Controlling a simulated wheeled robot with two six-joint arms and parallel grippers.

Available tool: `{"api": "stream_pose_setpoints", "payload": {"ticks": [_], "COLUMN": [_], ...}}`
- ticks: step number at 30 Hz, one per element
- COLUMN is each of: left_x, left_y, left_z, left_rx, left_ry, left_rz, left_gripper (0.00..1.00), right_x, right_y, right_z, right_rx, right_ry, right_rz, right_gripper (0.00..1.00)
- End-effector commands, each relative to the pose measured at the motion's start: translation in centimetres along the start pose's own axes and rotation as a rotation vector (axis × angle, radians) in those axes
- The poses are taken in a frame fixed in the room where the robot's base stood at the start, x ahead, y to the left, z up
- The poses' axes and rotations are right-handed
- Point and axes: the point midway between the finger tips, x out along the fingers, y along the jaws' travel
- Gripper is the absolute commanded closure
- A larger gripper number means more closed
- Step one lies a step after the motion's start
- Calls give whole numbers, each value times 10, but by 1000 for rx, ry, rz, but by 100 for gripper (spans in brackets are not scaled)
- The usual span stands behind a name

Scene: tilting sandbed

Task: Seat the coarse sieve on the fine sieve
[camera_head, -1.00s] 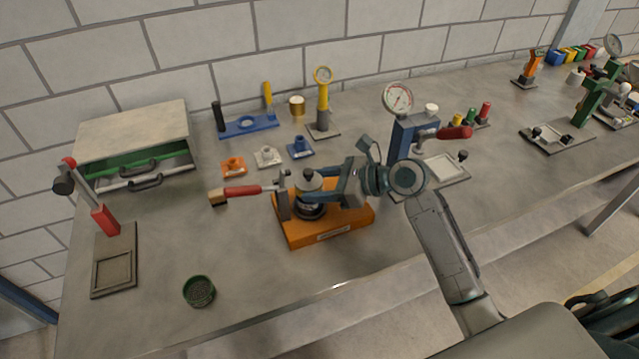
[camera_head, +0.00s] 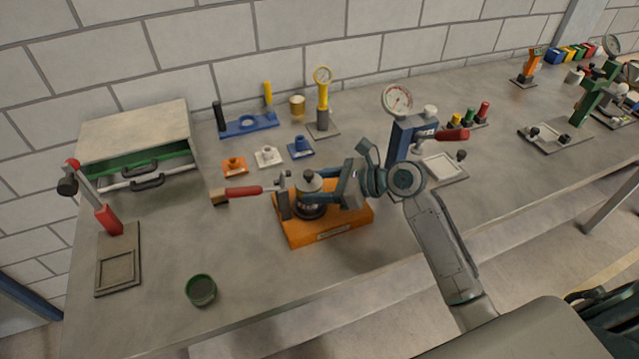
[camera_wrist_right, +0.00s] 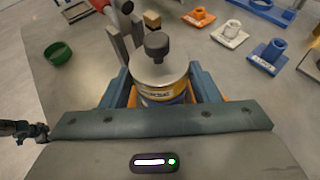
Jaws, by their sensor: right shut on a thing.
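My right gripper (camera_head: 318,190) is shut around a silver-topped cylinder with a black knob, the coarse sieve (camera_wrist_right: 160,75). Its yellow and blue label is partly readable in the right wrist view, ending in "RSE". It looks upright, over the orange base (camera_head: 330,230). A dark ring (camera_head: 309,211), perhaps the fine sieve, shows directly below it. I cannot tell whether the two touch, as my gripper hides part of the joint. My left gripper is not in view.
A green round cup (camera_head: 201,290) is at the front left. Blue, white and orange parts (camera_head: 268,156) lie behind. The front left table is mostly clear.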

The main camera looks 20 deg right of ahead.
Motion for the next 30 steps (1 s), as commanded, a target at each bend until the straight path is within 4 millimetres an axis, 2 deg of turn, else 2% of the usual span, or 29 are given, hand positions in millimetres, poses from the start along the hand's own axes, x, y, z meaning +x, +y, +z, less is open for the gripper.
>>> {"api": "stream_pose_setpoints", "payload": {"ticks": [8,9,12,23,30], "left_x": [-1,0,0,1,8], "left_y": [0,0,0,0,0], "left_z": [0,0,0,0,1], "left_rx": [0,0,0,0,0], "left_ry": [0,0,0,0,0], "left_rz": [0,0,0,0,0], "left_gripper": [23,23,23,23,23], "right_x": [1,1,1,-2,-27], "right_y": [1,1,1,1,0], "right_z": [-3,-4,-4,-6,-6], "right_rx": [5,5,5,7,0], "right_ry": [4,4,5,8,10], "right_rz": [3,3,3,3,1], "right_gripper": [67,37,19,19,19]}}
